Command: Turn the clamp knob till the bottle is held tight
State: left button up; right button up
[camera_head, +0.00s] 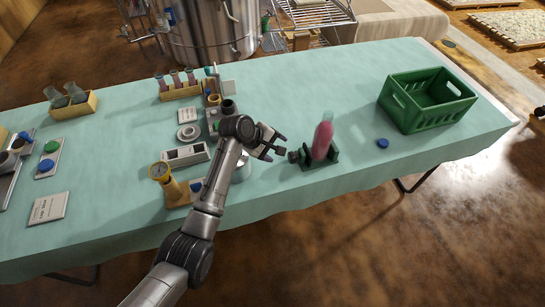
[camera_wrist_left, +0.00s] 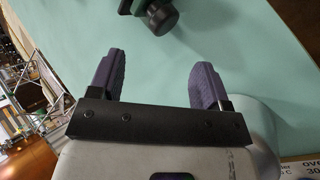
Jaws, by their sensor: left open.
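A bottle (camera_head: 322,138) with pink-red contents stands upright in a dark green clamp (camera_head: 322,164) near the table's front edge. The clamp's dark round knob (camera_head: 293,156) sticks out on its left side. The knob also shows at the top of the left wrist view (camera_wrist_left: 161,17). My left gripper (camera_head: 276,148) is open and empty just left of the knob, apart from it. Its two purple-grey fingers (camera_wrist_left: 157,76) are spread, with bare table cloth between them and the knob ahead. The bottle is out of the left wrist view. My right gripper is not in view.
A green crate (camera_head: 391,98) stands at the right, with a blue cap (camera_head: 382,143) lying between it and the clamp. A scale-like device (camera_head: 186,155), a yellow stand (camera_head: 177,193) and wooden racks (camera_head: 181,93) are left of my arm. The cloth behind the clamp is clear.

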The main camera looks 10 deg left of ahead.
aim_at(289, 156)
pick_arm(q)
jog(key=f+n, duration=0.2)
jog(key=n, duration=0.1)
jog(key=shift+s+a, duration=0.1)
jog(key=shift+s, duration=0.1)
jog(key=n, duration=0.2)
jog(key=shift+f+n+g+h, duration=0.2)
jog(key=shift+n+g+h, duration=0.1)
jog(key=shift+h, duration=0.1)
jog(key=n, duration=0.3)
jog(key=shift+w+d+r+n, duration=0.15)
jog(key=shift+d+r+n, duration=0.1)
jog(key=shift+d+n, duration=0.05)
jog(key=n, duration=0.3)
jog(key=shift+w+n, duration=0.1)
jog(key=shift+n, duration=0.3)
jog(key=b+x, duration=0.3)
jog(key=x, duration=0.3)
jog(key=shift+w, duration=0.1)
jog(key=shift+w+d+f+b, duration=0.25)
jog(key=shift+d+f+b, duration=0.2)
jog(key=shift+d+b, duration=0.15)
jog(key=shift+c, duration=0.3)
